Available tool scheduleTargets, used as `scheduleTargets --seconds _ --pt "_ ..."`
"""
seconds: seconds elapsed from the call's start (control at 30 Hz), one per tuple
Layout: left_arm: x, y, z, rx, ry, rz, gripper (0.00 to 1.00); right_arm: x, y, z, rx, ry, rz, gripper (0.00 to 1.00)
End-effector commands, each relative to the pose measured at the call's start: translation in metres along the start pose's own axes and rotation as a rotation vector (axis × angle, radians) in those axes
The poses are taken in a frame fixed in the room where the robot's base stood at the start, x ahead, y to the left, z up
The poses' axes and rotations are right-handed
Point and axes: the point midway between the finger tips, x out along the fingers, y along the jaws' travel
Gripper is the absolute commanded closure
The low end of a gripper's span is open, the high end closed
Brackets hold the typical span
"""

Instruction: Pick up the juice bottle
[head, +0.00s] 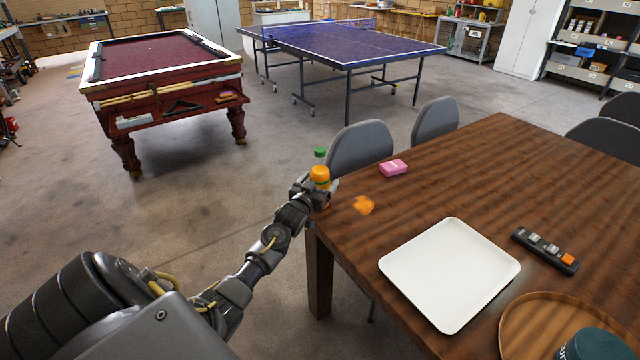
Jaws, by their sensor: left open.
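My right gripper is out of view.
Grey chairs (359,146) stand behind the table.

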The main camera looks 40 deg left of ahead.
Motion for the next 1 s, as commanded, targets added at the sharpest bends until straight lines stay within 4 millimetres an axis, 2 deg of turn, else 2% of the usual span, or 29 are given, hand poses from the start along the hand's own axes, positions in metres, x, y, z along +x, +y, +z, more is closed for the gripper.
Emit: scheduleTargets --seconds 0.1,0.2,0.5,1.0 --pt "0.017 -0.001 -0.001 -0.001 0.000 -0.001 0.16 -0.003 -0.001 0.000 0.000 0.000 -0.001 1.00" --pt "0.026 -0.001 0.000 -0.001 0.000 -0.001 0.16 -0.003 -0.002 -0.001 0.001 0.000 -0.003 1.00" --pt "0.029 -0.001 0.001 0.000 0.000 0.000 0.16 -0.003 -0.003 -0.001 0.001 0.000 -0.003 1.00" --pt "0.029 -0.001 0.001 0.000 0.000 0.000 0.81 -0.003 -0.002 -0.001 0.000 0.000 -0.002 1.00"
